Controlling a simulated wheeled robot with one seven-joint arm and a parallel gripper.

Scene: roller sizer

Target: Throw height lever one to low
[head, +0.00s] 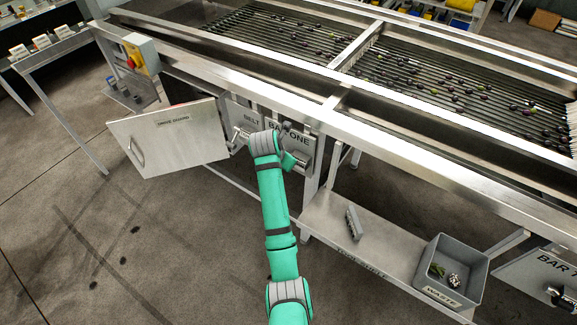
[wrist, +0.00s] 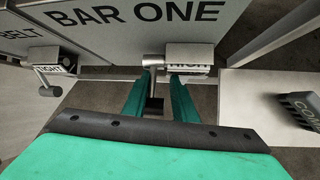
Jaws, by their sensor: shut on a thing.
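The panel marked BAR ONE (head: 301,141) hangs under the sizer's front rail and fills the top of the wrist view (wrist: 140,14). A metal lever (wrist: 153,62) comes from under it, beside a small block with a partly covered label (wrist: 200,52), perhaps HIGH. My gripper (wrist: 160,88) is shut on this lever, one teal finger on each side; a dark end of it shows between them. In the head view my gripper (head: 290,160) is in front of the BAR ONE panel, and my wrist hides the lever.
Another lever with a round knob (wrist: 50,90) is on the left under the BELT panel. An open drive guard door (head: 168,138) stands left of my arm. A low shelf (head: 335,225) on the right holds a grey waste bin (head: 450,265) and a small comb-like piece (head: 354,223).

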